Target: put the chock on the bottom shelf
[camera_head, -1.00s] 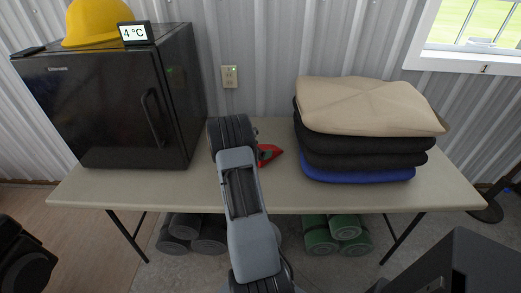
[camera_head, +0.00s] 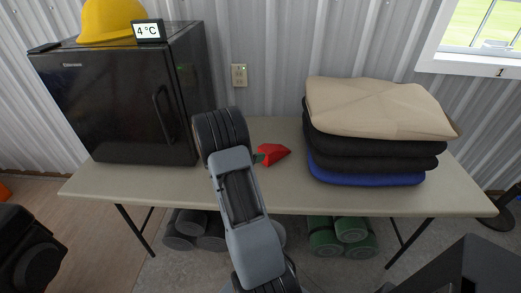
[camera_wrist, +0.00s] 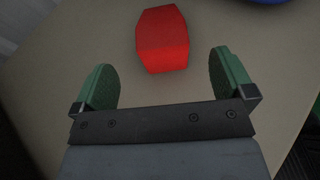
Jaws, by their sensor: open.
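The red chock (camera_head: 274,153) lies on the table, right of my arm's end and left of the folded stack. In the wrist view the chock (camera_wrist: 162,40) sits ahead of my gripper (camera_wrist: 163,75), between the lines of its two green fingers. The fingers are open and apart, with nothing held. In the head view my arm hides most of the gripper; a bit of green shows beside the chock. No shelf is visible; the black fridge (camera_head: 110,110) on the table has its door shut.
The table (camera_head: 400,203) holds a stack of folded cloths or cushions (camera_head: 375,110) at right. A yellow hard hat (camera_head: 108,18) and a 4 °C display (camera_head: 148,31) are on the fridge. Grey rolls (camera_head: 195,228) and green rolls (camera_head: 340,235) lie below.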

